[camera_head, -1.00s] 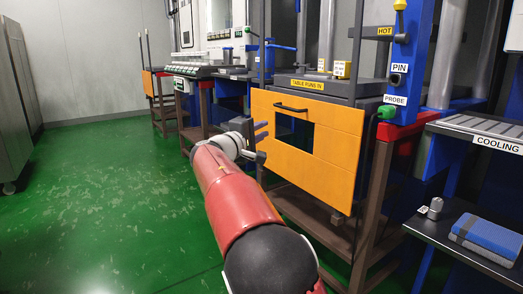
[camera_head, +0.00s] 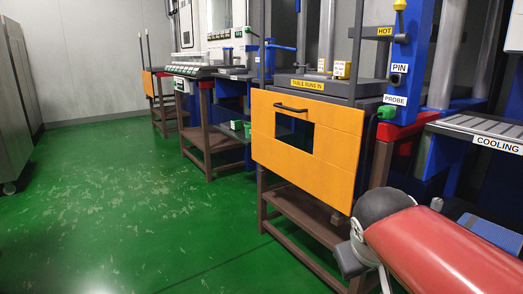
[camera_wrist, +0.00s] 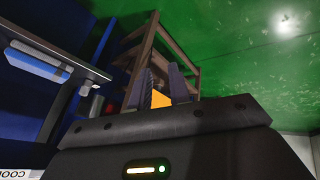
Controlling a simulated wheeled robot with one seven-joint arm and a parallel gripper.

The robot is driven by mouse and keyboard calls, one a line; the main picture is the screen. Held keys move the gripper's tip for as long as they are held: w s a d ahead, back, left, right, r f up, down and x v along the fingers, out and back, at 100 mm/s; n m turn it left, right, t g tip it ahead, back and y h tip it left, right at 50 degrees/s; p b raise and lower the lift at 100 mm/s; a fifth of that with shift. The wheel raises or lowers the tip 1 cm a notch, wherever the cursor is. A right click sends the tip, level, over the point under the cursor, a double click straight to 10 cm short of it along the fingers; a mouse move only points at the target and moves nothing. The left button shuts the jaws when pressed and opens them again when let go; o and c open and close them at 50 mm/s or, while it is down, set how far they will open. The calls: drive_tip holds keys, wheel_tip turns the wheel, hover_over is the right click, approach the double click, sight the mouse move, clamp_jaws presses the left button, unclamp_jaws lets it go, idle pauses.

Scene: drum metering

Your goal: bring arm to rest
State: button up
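My red arm is folded at the lower right of the head view, in front of the cooling bench. My gripper (camera_wrist: 163,78) shows in the wrist view, with its two dark fingers apart. A small patch of orange shows between the fingers, and I see no held object; I cannot tell whether the orange touches them. In the head view the fingers are not clear, only grey wrist parts low beside the stand.
An orange panel (camera_head: 340,143) with a window fronts the machine on a brown stand (camera_head: 303,213). The cooling bench (camera_head: 480,128) and a blue block (camera_head: 492,234) are at right, partly behind my arm. Green floor (camera_head: 130,200) is clear at left.

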drive_tip(key=s+a+f+m+y, duration=0.25)
drive_tip(key=s+f, duration=0.35)
drive_tip(key=s, duration=0.4)
wheel_tip(320, 180, up, 12)
drive_tip(key=a+p, duration=0.1)
drive_tip(key=p, duration=1.1)
drive_tip(key=shift+s, duration=0.25)
